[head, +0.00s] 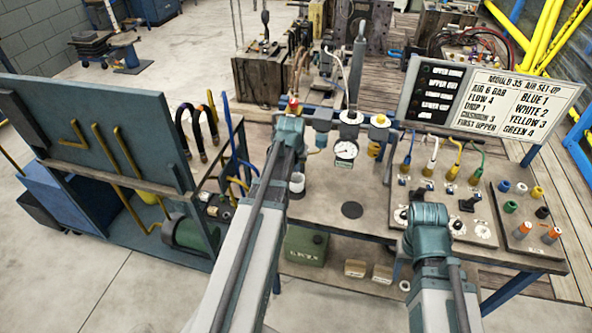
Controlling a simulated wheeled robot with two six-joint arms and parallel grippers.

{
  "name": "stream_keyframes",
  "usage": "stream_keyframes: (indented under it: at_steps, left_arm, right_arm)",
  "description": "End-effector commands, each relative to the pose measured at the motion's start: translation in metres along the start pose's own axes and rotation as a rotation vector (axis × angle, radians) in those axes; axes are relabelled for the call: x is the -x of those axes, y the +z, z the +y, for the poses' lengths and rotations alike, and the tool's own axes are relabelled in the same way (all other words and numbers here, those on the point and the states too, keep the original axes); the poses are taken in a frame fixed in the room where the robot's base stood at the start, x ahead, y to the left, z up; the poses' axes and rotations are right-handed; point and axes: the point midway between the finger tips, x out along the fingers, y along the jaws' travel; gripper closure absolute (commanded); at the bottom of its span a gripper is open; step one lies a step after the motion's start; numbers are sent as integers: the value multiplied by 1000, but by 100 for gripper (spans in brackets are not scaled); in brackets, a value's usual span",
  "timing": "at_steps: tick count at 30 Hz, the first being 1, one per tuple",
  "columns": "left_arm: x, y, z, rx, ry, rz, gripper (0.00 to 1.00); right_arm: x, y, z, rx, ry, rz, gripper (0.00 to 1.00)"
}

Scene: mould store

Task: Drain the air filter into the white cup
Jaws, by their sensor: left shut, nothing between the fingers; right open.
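The air filter (320,136) hangs in the air set at the back of the bench, left of a round pressure gauge (345,150). The white cup (297,185) stands upright on the bench, lower in the picture than the filter, just right of my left forearm. My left gripper (290,124) is shut and empty at the air set's left end, just left of the filter; its fingertips are mostly hidden by the wrist. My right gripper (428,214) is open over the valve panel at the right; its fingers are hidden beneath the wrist.
A sign board (492,95) stands behind the valve panel (472,210). A panel of coloured fittings (527,212) lies at the right edge. A black disc (352,210) lies on the bench's clear middle. A tool cart (100,140) stands left.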

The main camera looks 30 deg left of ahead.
Motion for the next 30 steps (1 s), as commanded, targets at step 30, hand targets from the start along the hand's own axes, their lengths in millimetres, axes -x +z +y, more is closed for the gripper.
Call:
stream_keyframes:
  at_steps: [30]
  left_arm:
    - [-93, 0, 0, 0, 0, 0, 100]
  right_arm:
    - [-87, -5, -8, -2, 0, 0, 50]
